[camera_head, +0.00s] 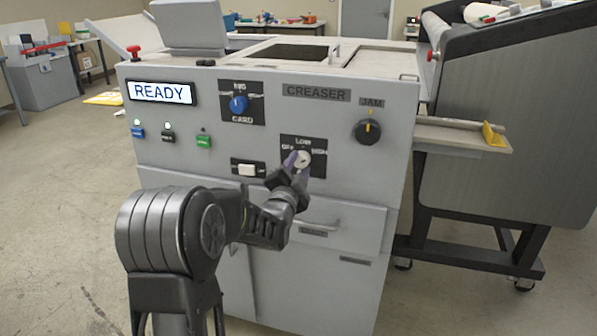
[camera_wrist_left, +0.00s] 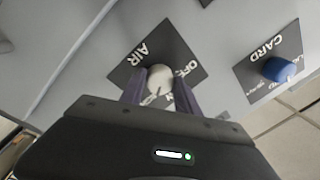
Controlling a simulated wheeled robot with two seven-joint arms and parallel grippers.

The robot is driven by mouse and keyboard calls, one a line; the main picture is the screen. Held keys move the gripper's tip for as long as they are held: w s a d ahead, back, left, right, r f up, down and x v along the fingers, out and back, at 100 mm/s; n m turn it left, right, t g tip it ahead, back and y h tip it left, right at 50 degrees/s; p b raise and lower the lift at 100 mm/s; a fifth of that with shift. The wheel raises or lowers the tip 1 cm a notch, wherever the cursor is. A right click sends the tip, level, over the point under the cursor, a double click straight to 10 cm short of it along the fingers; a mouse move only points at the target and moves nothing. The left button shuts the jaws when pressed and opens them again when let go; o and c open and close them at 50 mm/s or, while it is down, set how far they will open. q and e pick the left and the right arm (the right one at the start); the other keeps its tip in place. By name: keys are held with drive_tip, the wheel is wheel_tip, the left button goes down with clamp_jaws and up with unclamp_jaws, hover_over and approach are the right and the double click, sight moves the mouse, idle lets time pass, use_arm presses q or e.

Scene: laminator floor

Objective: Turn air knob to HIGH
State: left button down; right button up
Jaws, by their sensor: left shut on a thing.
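The air knob (camera_head: 303,159) is a pale round knob on a dark plate, with LOW, OFF and HIGH marks, on the front of the grey creaser. My left gripper (camera_head: 296,162) reaches it from below and is shut on it. In the left wrist view the knob (camera_wrist_left: 159,78) sits between the two purplish fingers of my left gripper (camera_wrist_left: 159,90), on the plate marked AIR and OFF. The fingers hide part of the plate's lettering. I cannot tell exactly which mark the knob points to. My right gripper is not in view.
The blue CARD knob (camera_head: 238,104) is up and left of the air knob, and the black JAM knob (camera_head: 368,130) is to the right. The display (camera_head: 161,93) reads READY.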

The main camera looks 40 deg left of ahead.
use_arm(q)
drive_tip(key=shift+m, duration=0.5)
drive_tip(key=c, duration=0.9)
unclamp_jaws()
drive_tip(key=v, duration=0.8)
drive_tip(key=shift+w, duration=0.1)
